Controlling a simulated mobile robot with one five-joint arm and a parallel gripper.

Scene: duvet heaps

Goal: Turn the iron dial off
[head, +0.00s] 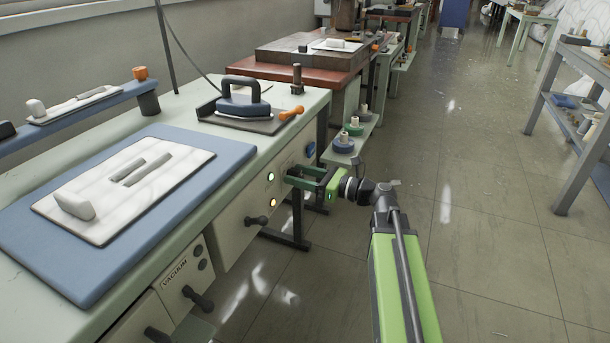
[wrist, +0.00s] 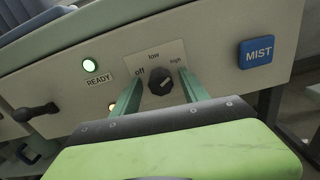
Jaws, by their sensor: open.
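The black iron dial (wrist: 160,82) is on the pale front panel in the wrist view, with the words off, low and high around it. A short pale mark on the knob seems to lean up and right, towards high. My gripper (wrist: 161,74) is open, with one green finger on each side of the dial. I cannot tell whether the fingers touch it. In the head view my gripper (head: 291,178) is at the panel's front, and the dial cannot be made out there. The iron (head: 243,104) stands on its dark rest on the table above.
A blue MIST button (wrist: 257,52) is right of the dial. A lit green READY light (wrist: 91,68) is left of it, with a smaller lit lamp below. Black handles (head: 257,220) stick out from the panels. The floor (head: 480,220) to the right is clear.

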